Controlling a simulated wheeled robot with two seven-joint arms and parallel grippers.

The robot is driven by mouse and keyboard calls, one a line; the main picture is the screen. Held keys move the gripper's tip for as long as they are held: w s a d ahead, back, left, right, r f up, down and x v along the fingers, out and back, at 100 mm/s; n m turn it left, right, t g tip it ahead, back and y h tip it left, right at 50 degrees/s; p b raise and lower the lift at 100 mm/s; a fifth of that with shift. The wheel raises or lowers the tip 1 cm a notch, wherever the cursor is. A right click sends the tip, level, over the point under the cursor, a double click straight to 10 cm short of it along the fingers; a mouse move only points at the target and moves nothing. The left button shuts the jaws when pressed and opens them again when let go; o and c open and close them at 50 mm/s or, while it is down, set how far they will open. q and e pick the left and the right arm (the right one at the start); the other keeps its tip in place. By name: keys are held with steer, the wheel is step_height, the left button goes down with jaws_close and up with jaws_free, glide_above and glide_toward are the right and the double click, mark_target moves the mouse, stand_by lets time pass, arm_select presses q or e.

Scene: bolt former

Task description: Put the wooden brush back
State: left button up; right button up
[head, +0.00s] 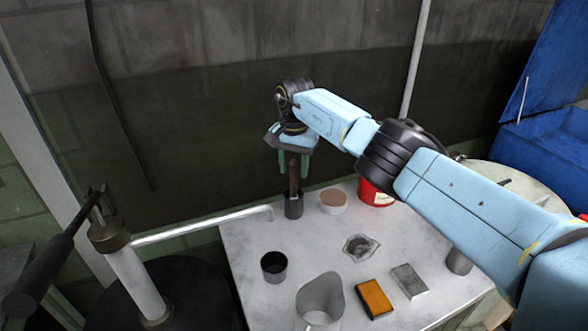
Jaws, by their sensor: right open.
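The wooden brush (294,178) stands upright as a brown shaft at the back of the light table (240,239). Its lower end is inside a small dark metal cup (293,207), so that end is hidden. My right gripper (294,168) points down directly over the cup. Its green fingers are open on either side of the brush's upper part, with the brush between them. Whether a finger touches the brush I cannot tell. My left gripper is not in view.
A brown-filled white bowl (333,201) and a red tub (375,194) stand right of the cup. The table's left strip is clear.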

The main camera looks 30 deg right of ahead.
step_height(320, 180, up, 11)
steer(key=shift+f+p, duration=0.1)
steer(key=shift+p, duration=0.25)
